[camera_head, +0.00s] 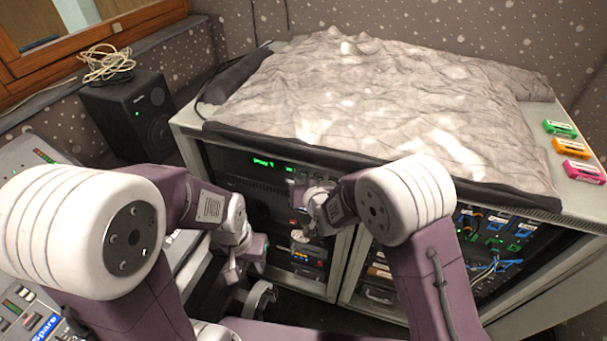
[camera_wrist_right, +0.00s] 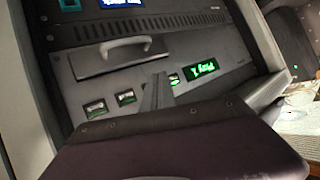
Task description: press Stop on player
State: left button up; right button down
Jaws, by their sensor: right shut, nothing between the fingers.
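The player (camera_wrist_right: 215,52) is a dark grey rack unit with a lit green display (camera_wrist_right: 203,68) reading "Play 1" and a tray with a pale handle. Its display (camera_head: 263,161) also shows in the head view. Three small lit buttons lie along the panel in the right wrist view: two to the left (camera_wrist_right: 95,108) (camera_wrist_right: 125,97), and one (camera_wrist_right: 173,79) beside the display, partly behind my fingers. Their labels are too small to read. My right gripper (camera_wrist_right: 158,88) is shut and empty, its tips close to the panel; contact is unclear.
A crumpled grey cloth (camera_head: 370,95) covers the rack top. Three coloured boxes (camera_head: 571,147) lie on the right edge. A black speaker (camera_head: 128,115) stands at left, beside a console (camera_head: 38,318). The rack frame's upright (camera_head: 350,265) stands near my right gripper.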

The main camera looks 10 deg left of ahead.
jog(key=shift+w, duration=0.2)
dwell(0.5)
jog(key=shift+w, duration=0.25)
jog(key=shift+w+d, duration=0.15)
jog(key=shift+w, duration=0.15)
dwell(0.5)
jog(key=shift+s, duration=0.1)
jog(key=shift+s+a, duration=0.2)
jog(key=shift+s, duration=0.45)
jog(key=shift+s, duration=0.1)
jog(key=s, duration=0.2)
jog(key=s+a, duration=0.1)
jog(key=s, duration=0.1)
jog(key=shift+s+b, duration=0.35)
dwell(0.6)
